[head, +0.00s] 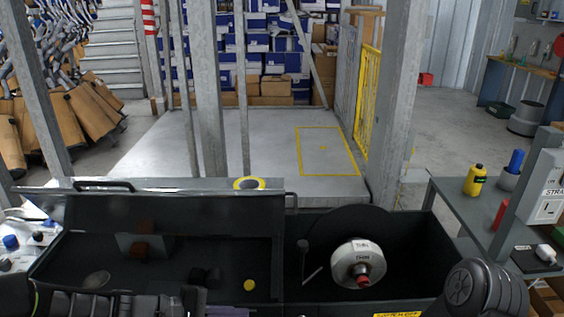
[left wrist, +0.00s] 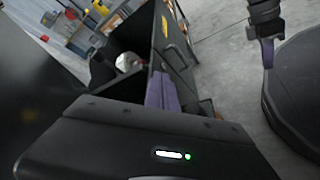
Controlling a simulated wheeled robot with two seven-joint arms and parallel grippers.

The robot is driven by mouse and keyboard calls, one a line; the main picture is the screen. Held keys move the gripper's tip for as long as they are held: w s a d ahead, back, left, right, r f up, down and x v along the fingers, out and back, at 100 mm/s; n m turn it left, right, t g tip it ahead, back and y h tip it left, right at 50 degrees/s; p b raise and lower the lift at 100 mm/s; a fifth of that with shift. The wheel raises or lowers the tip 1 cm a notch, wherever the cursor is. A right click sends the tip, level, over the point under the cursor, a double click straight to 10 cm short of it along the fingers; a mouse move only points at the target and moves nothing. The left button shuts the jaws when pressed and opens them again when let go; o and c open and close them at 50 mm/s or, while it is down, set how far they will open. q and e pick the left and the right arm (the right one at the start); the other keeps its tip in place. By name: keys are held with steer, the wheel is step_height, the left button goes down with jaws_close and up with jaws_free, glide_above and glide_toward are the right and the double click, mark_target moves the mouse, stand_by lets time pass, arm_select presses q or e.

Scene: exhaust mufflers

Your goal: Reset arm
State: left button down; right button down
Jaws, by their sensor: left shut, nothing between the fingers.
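My left gripper (head: 196,299) is at the bottom edge of the head view, in front of the dark bin, with its black body partly cut off. In the left wrist view its purple fingers (left wrist: 162,92) are shut together and empty, and a black bin lies beyond them. My right arm enters at the lower right of the head view, but its gripper is outside that view. What looks like my right gripper (left wrist: 267,54) hangs at the upper right of the left wrist view; its finger gap cannot be made out.
A black two-compartment bin (head: 283,250) stands ahead, holding a white-labelled round part (head: 358,263) on the right and small pieces on the left. A grey side table (head: 455,205) at right carries a yellow bottle (head: 475,180). Metal posts rise behind; the floor beyond is open.

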arm_select(q)
steer(key=s+d+f+m+g+y, duration=0.15)
steer(key=s+f+m+y, duration=0.3)
steer(key=s+f, duration=0.8)
steer(key=s+d+f+m+g+y, duration=0.15)
steer(key=s+f+m+y, duration=0.3)
steer(key=s+f, duration=0.75)
steer(key=w+r+p, duration=0.3)
steer(key=r+p, duration=0.8)
steer(key=p, duration=0.3)
steer(key=shift+w, duration=0.25)
steer(key=shift+f, duration=0.15)
